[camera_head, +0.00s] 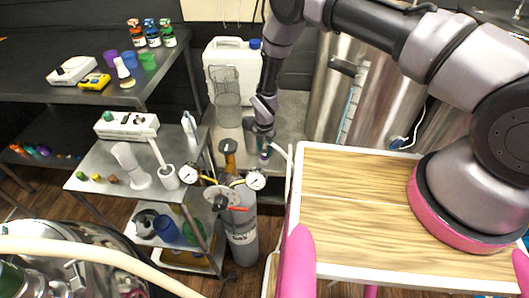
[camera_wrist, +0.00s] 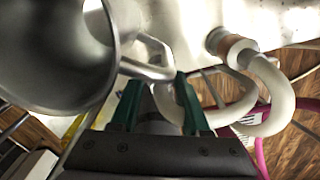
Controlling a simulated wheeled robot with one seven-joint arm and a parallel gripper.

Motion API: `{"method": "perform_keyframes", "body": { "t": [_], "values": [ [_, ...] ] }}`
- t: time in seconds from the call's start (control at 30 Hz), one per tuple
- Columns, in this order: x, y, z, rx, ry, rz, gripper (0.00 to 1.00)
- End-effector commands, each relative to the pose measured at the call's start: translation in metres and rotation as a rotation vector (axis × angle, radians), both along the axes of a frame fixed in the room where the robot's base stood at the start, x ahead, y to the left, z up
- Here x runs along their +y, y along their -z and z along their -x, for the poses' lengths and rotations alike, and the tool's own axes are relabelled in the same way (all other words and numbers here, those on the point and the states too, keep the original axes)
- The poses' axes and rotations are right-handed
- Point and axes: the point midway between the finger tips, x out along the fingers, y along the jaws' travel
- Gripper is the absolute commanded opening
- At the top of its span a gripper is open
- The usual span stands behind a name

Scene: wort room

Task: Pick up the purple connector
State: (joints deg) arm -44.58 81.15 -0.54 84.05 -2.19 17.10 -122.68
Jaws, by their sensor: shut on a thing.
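My gripper (camera_head: 264,146) points down beside the steel vessels behind the wooden-topped cart. In the wrist view its green fingertips (camera_wrist: 158,88) stand on either side of the bent metal handle (camera_wrist: 148,71) of a steel jug (camera_wrist: 45,50), and it looks shut on that handle. A tiny purple spot (camera_head: 265,155) shows at the fingertips in the head view, too small to identify. A small purple piece (camera_head: 44,151) lies among several coloured pieces on the low shelf at far left. No purple connector is clear in the wrist view.
A white jerrycan (camera_head: 228,62) and a wire basket (camera_head: 227,88) stand left of my arm. A gas cylinder (camera_head: 242,238) with gauges stands below. A pale hose (camera_wrist: 272,95) curves beside my fingers.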

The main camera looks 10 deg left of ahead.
Motion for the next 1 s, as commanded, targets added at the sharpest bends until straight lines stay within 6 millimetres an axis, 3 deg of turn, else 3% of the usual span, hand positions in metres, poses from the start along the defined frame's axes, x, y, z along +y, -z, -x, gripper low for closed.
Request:
{"method": "perform_keyframes", "body": {
  "t": [0.7, 1.0],
  "values": [
    [0.0, -0.13, -0.001, -0.002, 0.001, -0.003, 0.0],
    [0.0, -0.163, 0.0, 0.0, 0.002, 0.0, 0.0]
  ]
}}
